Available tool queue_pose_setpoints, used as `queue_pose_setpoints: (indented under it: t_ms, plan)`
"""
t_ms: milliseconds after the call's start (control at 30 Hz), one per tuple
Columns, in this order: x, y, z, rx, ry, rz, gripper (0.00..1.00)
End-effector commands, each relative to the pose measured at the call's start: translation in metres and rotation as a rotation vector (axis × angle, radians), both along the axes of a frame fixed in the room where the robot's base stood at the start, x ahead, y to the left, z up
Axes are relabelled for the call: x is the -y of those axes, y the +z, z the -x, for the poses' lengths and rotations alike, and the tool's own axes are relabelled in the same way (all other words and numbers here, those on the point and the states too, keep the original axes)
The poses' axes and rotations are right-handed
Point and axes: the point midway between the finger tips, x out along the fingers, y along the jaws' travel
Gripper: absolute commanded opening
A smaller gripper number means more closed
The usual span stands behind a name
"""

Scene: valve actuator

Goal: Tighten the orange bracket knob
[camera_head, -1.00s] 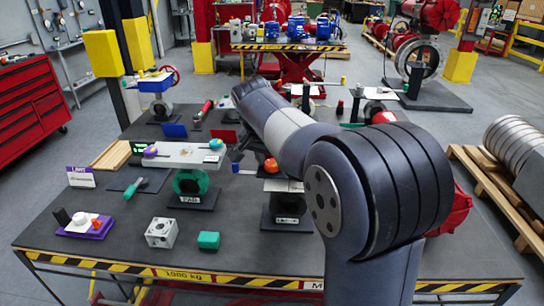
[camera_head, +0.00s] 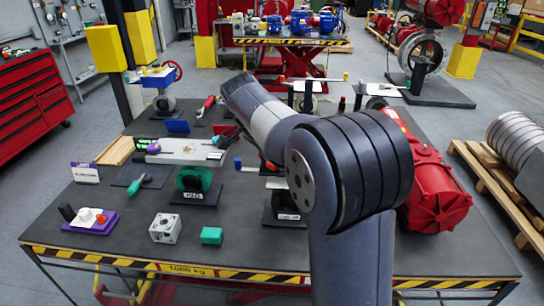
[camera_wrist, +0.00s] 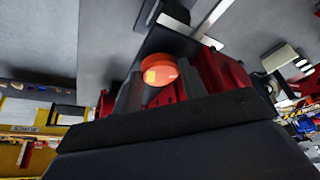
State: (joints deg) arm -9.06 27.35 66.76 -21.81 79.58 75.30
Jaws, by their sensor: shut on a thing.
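The orange knob (camera_wrist: 160,71) is round and sits in the middle of the wrist view. My gripper (camera_wrist: 160,82) has a dark finger on each side of it and is shut on it. In the head view only a small bit of the orange knob (camera_head: 270,166) shows beside my arm, above a black stand (camera_head: 284,208). My arm hides my gripper and most of the bracket there. I cannot tell how far the knob is screwed in.
A grey block (camera_head: 165,230) and a green block (camera_head: 212,236) lie near the table front. A large red actuator (camera_head: 438,190) lies right of my arm.

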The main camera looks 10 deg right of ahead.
Motion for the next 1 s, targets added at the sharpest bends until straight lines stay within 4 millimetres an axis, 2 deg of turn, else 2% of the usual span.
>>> queue_pose_setpoints:
  t_ms: [233, 267, 500, 1000]
  plan:
    - [0.0, 0.0009, -0.0004, 0.003, 0.001, 0.0, 0.17]
    - [0.0, 0.0009, -0.0004, 0.003, 0.001, 0.0, 0.42]
    - [-0.0001, 0.0005, -0.0004, 0.001, 0.002, -0.001, 0.62]
    - [0.0, -0.0006, -0.0001, 0.001, 0.015, -0.001, 0.62]
